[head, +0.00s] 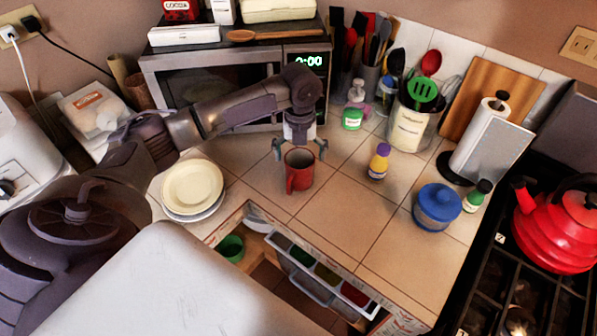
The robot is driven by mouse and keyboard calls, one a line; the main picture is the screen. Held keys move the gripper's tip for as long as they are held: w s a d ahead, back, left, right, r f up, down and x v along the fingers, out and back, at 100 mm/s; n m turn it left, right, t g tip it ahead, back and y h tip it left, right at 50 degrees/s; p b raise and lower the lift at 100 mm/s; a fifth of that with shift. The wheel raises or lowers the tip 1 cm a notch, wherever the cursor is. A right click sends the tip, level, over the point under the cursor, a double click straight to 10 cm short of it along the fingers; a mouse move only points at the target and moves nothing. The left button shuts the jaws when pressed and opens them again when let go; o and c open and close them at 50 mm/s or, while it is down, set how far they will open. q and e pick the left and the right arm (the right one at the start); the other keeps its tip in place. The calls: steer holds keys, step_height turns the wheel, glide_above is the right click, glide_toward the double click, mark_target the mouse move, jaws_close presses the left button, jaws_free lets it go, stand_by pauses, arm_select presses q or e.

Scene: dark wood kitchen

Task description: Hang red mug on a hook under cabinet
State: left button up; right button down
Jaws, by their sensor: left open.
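The red mug (299,172) stands upright on the tiled counter (340,215) in the middle of the head view, its handle toward the front left. My left gripper (300,147) is open above and just behind the mug's rim, one finger to each side. Whether a finger touches the mug I cannot tell. The mug appears empty. My right gripper is not in view. No cabinet underside or hook shows in this view.
A microwave (215,80) stands behind my left arm. Stacked plates (192,188) sit left of the mug. A small purple-capped bottle (379,161) and a blue-lidded jar (437,207) stand to the right. An open drawer (300,262) lies in front. A red kettle (560,225) is far right.

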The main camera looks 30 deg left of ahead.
mark_target(299, 167)
arm_select(q)
step_height(299, 167, down, 4)
steer(key=shift+s+r+p, duration=0.1)
steer(key=shift+p, duration=0.65)
steer(key=shift+f, duration=0.5)
steer(key=c, duration=1.4)
